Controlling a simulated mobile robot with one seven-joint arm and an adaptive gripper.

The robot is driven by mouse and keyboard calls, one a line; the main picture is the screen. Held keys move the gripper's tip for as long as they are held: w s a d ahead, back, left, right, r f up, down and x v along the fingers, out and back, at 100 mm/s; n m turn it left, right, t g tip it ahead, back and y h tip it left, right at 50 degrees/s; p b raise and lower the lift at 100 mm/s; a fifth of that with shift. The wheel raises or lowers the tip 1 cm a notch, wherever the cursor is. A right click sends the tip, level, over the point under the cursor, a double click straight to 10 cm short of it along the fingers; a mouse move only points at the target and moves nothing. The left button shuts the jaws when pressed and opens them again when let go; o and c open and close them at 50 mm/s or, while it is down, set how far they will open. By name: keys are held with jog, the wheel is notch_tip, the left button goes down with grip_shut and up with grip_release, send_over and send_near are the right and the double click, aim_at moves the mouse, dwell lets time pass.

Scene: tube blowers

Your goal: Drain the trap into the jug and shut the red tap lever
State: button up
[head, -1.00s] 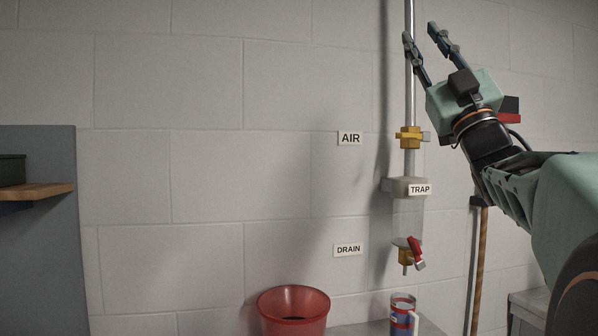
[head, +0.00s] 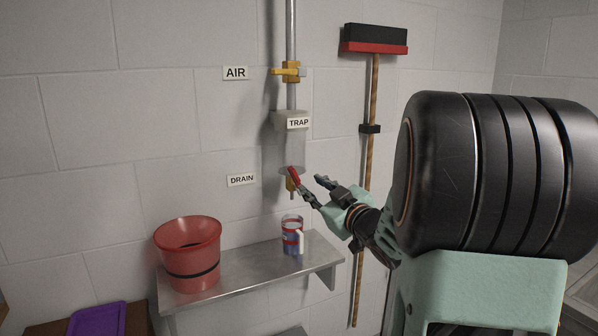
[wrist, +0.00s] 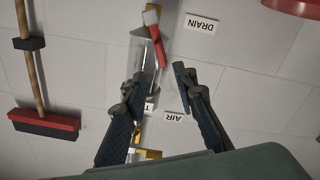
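The trap (head: 293,150) is a clear tube on the wall pipe, with a brass drain tap (head: 291,185) below it. The red tap lever (head: 295,178) slants down to the right across the tap; it also shows in the wrist view (wrist: 155,45). My gripper (head: 312,188) is open and empty, just right of the lever and above the jug. In the wrist view its spread fingers (wrist: 160,74) point toward the tap, apparently without touching the lever.
A yellow-handled air valve (head: 287,71) sits on the pipe above the trap. A red bucket (head: 188,262) stands left of the jug on the steel shelf (head: 240,275). A long-handled broom (head: 371,120) hangs right of the pipe. A purple item (head: 97,318) is at lower left.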

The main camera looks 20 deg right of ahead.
aim_at(296, 176)
jog(key=w, duration=1.1)
jog(key=shift+a+f+p, duration=0.1)
jog(key=shift+a+p, duration=0.15)
jog(key=shift+p, duration=0.15)
jog(key=shift+s, duration=0.1)
grip_shut()
